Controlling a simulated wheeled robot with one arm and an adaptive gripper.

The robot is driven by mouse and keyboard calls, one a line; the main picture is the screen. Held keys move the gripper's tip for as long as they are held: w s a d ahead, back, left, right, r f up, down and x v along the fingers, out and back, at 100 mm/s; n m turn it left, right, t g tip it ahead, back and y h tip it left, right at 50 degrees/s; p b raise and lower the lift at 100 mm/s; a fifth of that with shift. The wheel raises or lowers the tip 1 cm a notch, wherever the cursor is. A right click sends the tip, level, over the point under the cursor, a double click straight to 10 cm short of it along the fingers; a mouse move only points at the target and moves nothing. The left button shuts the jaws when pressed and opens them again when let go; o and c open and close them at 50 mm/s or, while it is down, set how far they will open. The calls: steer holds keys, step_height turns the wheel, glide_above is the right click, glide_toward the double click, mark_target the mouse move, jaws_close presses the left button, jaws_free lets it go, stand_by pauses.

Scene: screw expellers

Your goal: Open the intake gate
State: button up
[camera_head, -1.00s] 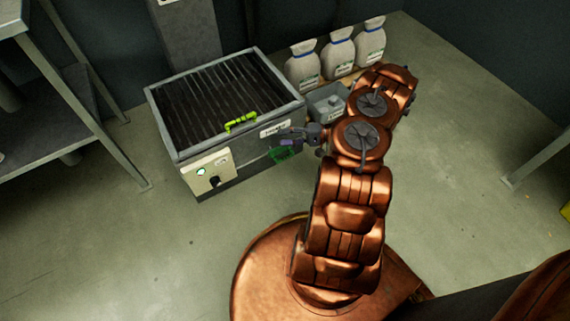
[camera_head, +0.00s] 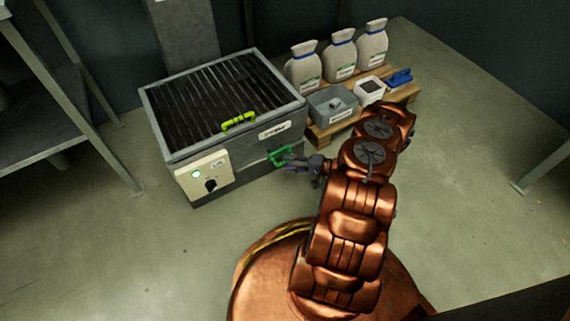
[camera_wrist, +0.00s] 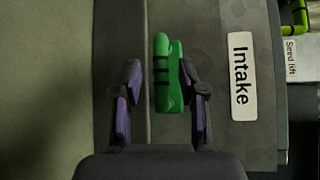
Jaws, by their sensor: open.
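The intake gate's green handle (camera_head: 280,155) sticks out low on the right side of the grey, grated machine (camera_head: 170,146). My gripper (camera_wrist: 161,76) is open, one finger on each side of the handle. A gap shows at the left finger; the right finger is close, and I cannot tell whether it touches. In the head view my gripper (camera_head: 287,164) is at the handle. The gate itself cannot be made out.
A yellow-green handle (camera_head: 239,121) sits on the machine's upper edge. A control panel with a dark knob (camera_head: 211,185) is on its front. A grey bin (camera_head: 332,107) and several white sacks (camera_head: 341,57) stand on a pallet to the right. The floor in front is clear.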

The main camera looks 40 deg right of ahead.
steer(key=shift+x, duration=1.05)
steer(key=shift+d, duration=0.1)
jaws_close()
